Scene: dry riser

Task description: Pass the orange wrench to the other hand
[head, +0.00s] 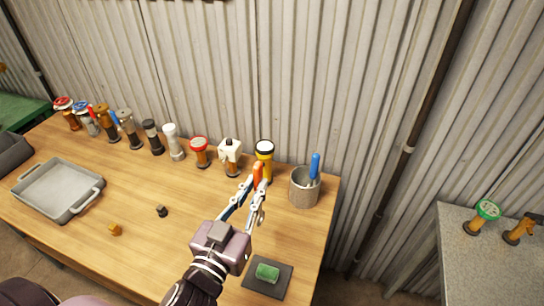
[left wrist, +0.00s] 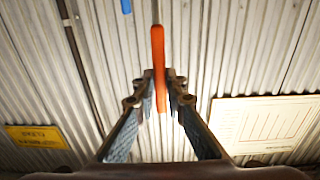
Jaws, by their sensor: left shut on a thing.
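The orange wrench (left wrist: 158,62) is held between the fingertips of my left gripper (left wrist: 160,92) in the left wrist view, its orange handle running upward in the picture. In the head view the orange handle (head: 257,174) shows at the tips of my left gripper (head: 254,186), above the table near its back right part. The wrench's other end is hard to make out. My right gripper is not in either view.
A grey metal cup (head: 303,192) with a blue-handled tool (head: 314,165) stands right of the gripper. Several valves line the wooden table's (head: 130,190) back. A grey tray (head: 58,190) is at left; a green block (head: 267,273) lies on a dark pad. A grey bench (head: 470,260) stands right.

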